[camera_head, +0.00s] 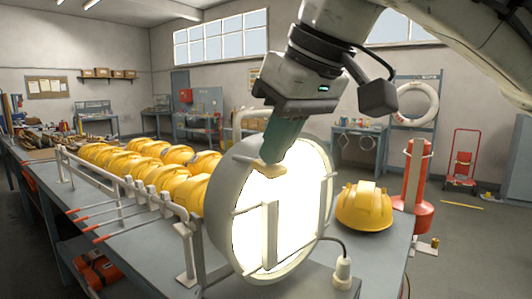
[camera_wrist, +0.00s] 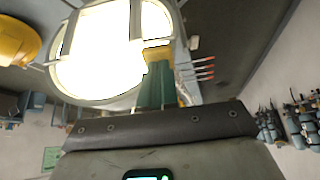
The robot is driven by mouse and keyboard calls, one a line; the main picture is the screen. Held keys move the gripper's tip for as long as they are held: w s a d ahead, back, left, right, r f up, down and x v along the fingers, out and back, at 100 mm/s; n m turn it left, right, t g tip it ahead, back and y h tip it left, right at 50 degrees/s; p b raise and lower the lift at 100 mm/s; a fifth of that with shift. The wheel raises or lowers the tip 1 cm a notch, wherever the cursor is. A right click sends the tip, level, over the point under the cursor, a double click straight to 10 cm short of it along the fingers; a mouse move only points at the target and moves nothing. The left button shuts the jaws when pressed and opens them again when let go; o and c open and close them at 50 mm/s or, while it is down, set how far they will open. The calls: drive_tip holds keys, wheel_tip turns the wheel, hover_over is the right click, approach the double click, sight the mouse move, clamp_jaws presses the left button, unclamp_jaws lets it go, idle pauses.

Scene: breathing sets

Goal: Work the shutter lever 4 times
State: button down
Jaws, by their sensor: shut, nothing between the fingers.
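A large round signal lamp (camera_head: 225,200) with a glowing white face (camera_head: 295,215) and pale shutter bars (camera_head: 270,235) stands on the grey bench. It also shows in the wrist view (camera_wrist: 100,50). A small tan piece (camera_head: 267,169), which looks like the shutter lever, sits at the lamp's upper rim; it also shows in the wrist view (camera_wrist: 156,55). My gripper (camera_head: 275,155) points down at this piece, its green fingers shut with nothing between them. The fingertips (camera_wrist: 157,68) are right at the tan piece; I cannot tell whether they touch it.
Several yellow helmets (camera_head: 150,165) lie in rows behind a rail with red-tipped rods (camera_head: 120,222) at left. One yellow helmet (camera_head: 364,207) and a red-orange float (camera_head: 412,190) stand right of the lamp. A cable with a plug (camera_head: 342,272) lies at the front.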

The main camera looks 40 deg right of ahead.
drive_tip(key=f+b, duration=0.1)
drive_tip(key=f+t+b, duration=0.1)
drive_tip(key=b, duration=0.1)
drive_tip(key=shift+s+f, duration=0.2)
drive_tip(key=shift+s, duration=0.05)
drive_tip(key=shift+r+t, duration=0.4)
drive_tip(key=shift+r, duration=0.15)
drive_tip(key=shift+r+p, duration=0.65)
drive_tip(key=shift+p, duration=0.1)
